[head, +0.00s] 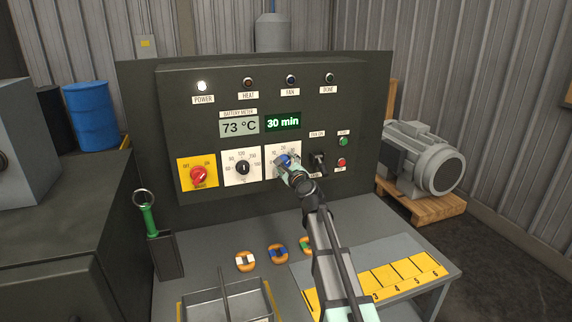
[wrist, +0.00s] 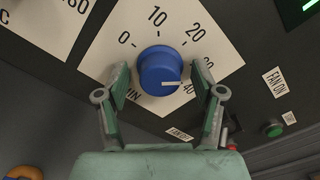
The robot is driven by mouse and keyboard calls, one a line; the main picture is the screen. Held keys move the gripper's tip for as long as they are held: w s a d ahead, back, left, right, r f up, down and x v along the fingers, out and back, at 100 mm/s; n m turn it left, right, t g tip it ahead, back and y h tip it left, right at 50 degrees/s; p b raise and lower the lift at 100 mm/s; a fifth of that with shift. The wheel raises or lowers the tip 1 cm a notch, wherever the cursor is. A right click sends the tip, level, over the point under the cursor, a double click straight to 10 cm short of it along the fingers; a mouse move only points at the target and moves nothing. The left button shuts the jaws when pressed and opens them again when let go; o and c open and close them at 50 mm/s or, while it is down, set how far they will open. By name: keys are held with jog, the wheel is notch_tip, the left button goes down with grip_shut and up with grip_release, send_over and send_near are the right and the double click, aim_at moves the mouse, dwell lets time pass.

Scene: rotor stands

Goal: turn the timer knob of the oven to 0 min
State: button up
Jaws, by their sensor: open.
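The timer knob (wrist: 158,66) is blue with a white pointer line, on a white dial plate (wrist: 120,28) marked 0, 10, 20 and on to 40. The pointer lies toward the right side of the dial, away from the 0 at the left. In the head view the knob (head: 284,160) is partly hidden by my gripper (head: 292,174). The green display (head: 283,122) above reads 30 min. In the wrist view my gripper (wrist: 160,80) is open, one finger on each side of the knob. I cannot tell whether the fingers touch it.
A black temperature knob (head: 243,168) and a red knob (head: 199,175) on a yellow plate are to the left. A black switch (head: 319,163) and green and red buttons are close on the right.

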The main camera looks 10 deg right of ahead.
jog(key=c, duration=1.1)
jog(key=shift+c, duration=0.2)
